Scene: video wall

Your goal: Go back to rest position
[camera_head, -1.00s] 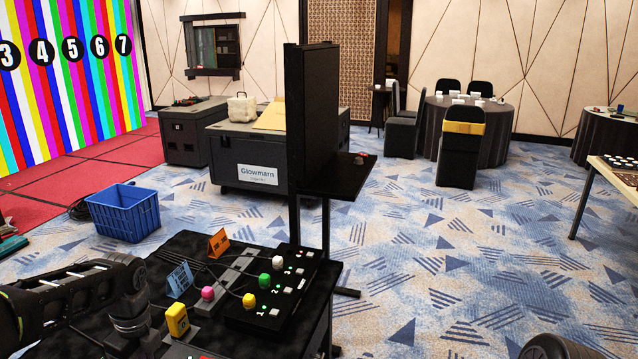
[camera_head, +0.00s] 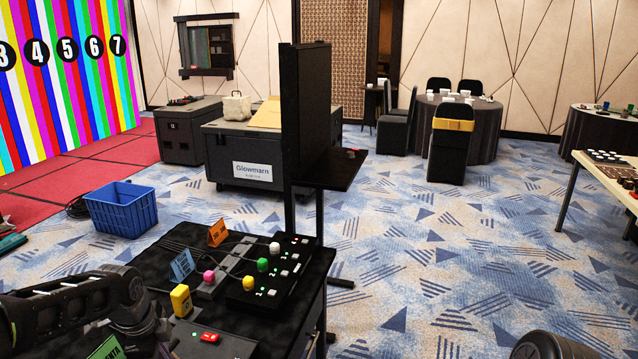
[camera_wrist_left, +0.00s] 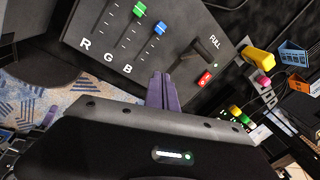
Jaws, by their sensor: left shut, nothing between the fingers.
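My left gripper (camera_wrist_left: 163,92) shows in the left wrist view with its purple fingers together and nothing between them. It is near a dark control box (camera_wrist_left: 125,35) with R, G, B sliders, a lever marked FULL and a red switch (camera_wrist_left: 205,79). A dark rounded part of mine shows at the bottom right; the right gripper is not seen.
The black table (camera_head: 190,240) holds a yellow block (camera_head: 181,300), a panel with coloured knobs (camera_head: 272,273), and small signs. A black screen (camera_head: 305,115) stands behind it. A blue crate (camera_head: 121,209) sits on the carpet to the left. Carpet (camera_head: 430,260) on the right is clear.

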